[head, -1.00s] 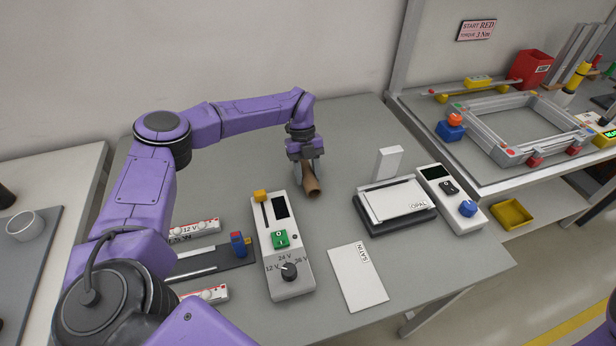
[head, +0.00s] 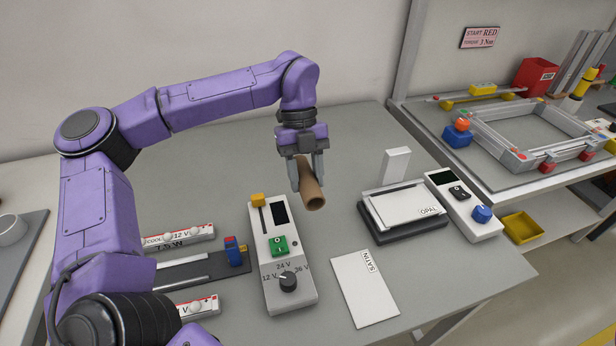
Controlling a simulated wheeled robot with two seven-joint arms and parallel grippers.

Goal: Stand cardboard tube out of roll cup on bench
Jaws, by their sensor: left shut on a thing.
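The brown cardboard tube (head: 311,192) is in my left gripper (head: 308,185), which is shut on it. The tube is tilted, its open end facing the front. It appears to be above the grey bench (head: 355,130), behind the power unit; its exact height is hard to tell. I cannot make out a roll cup for certain in the head view. My right gripper is not in view.
A power unit (head: 285,292) with knob and green switch stands in front of the tube. A framed panel marked OPAL (head: 400,203), a white block (head: 396,165) and a SATIN sheet (head: 364,288) lie to the right. The bench behind the tube is clear.

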